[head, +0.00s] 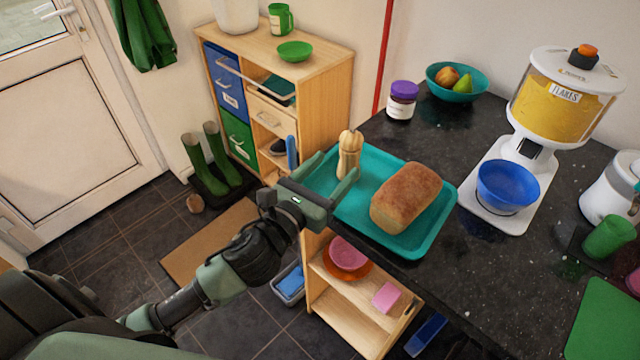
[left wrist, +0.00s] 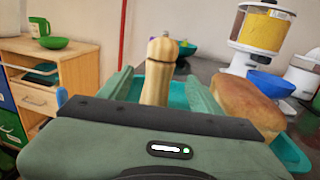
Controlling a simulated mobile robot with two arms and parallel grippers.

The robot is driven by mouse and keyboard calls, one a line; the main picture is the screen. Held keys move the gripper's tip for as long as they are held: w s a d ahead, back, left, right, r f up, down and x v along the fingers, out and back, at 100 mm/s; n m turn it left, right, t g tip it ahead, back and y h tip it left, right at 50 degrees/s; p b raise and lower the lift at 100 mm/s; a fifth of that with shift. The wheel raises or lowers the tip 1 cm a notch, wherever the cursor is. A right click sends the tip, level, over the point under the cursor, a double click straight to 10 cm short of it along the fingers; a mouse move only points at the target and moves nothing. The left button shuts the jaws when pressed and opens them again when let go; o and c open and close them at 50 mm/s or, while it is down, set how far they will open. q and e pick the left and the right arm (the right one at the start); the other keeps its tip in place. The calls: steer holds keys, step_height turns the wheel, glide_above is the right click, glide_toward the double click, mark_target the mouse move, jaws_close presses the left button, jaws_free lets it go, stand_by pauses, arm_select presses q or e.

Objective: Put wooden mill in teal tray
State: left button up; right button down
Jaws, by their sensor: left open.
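The wooden mill (head: 349,155) is pale, tall and upright at the left end of the teal tray (head: 427,236), and appears to be standing in it. My left gripper (head: 334,168) is open, with its fingers on either side of the mill. In the left wrist view the mill (left wrist: 159,72) rises between the two open fingers (left wrist: 160,92). I cannot tell whether they touch it; its foot is hidden by the gripper. A loaf of bread (head: 406,197) lies in the tray to the right of the mill. My right gripper is not in view.
The tray rests on the dark granite counter (head: 490,262) at its left edge. A jar (head: 402,101), a teal fruit bowl (head: 457,84) and a flakes dispenser (head: 562,95) with a blue bowl (head: 507,187) stand behind and right. A wooden cabinet (head: 325,75) stands beyond the counter.

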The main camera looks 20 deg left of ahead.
arm_select(q)
steer(key=s, duration=0.2)
steer(key=s+a, duration=0.1)
steer(key=s, duration=0.1)
steer(key=shift+s+b, duration=0.35)
